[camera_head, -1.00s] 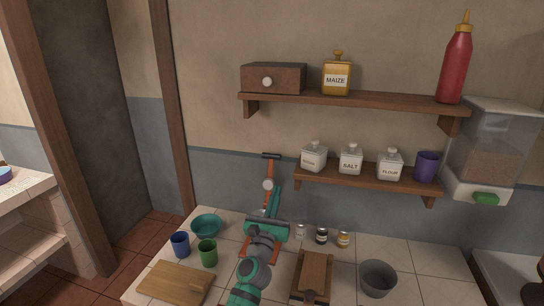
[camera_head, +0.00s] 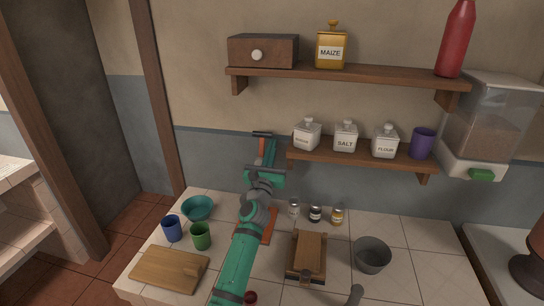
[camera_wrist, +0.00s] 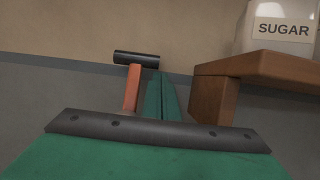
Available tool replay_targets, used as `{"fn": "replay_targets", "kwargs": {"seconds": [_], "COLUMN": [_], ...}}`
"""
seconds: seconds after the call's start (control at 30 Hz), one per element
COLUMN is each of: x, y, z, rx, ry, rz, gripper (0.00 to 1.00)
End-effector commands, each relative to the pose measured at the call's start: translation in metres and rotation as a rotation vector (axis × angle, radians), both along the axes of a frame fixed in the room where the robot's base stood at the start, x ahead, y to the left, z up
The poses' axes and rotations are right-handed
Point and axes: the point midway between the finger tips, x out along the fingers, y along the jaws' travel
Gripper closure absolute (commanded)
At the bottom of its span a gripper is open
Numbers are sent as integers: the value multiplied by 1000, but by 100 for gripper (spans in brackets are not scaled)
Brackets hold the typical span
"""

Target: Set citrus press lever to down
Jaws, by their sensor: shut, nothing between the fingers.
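The citrus press stands at the back of the tiled counter, mostly hidden behind my arm. Part of its orange-red base (camera_head: 269,228) shows beside my arm. Its orange lever (camera_head: 262,146) stands raised, with a black crossbar handle (camera_head: 262,134) at its top. In the wrist view the lever (camera_wrist: 132,88) and the black handle (camera_wrist: 136,57) are just left of my fingers. My gripper (camera_head: 271,146) is shut and empty, its teal fingers (camera_wrist: 160,85) side by side right of the lever, their tips slightly below handle height. I cannot tell whether they touch the lever.
A wooden shelf (camera_head: 360,154) with a sugar jar (camera_head: 307,135) and other jars is close right of my gripper. Small jars (camera_head: 315,214), a wooden box-like item (camera_head: 307,254) and a grey bowl (camera_head: 372,256) stand right; cups and a cutting board (camera_head: 170,269) are left.

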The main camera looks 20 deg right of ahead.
Motion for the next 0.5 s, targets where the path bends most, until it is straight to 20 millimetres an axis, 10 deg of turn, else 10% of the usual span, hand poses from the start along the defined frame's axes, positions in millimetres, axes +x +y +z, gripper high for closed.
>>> {"fn": "replay_targets", "kwargs": {"seconds": [0.5], "x": [9], "y": [-13], "z": [5], "rx": [-1], "ry": [1], "rz": [-6], "gripper": [100]}}
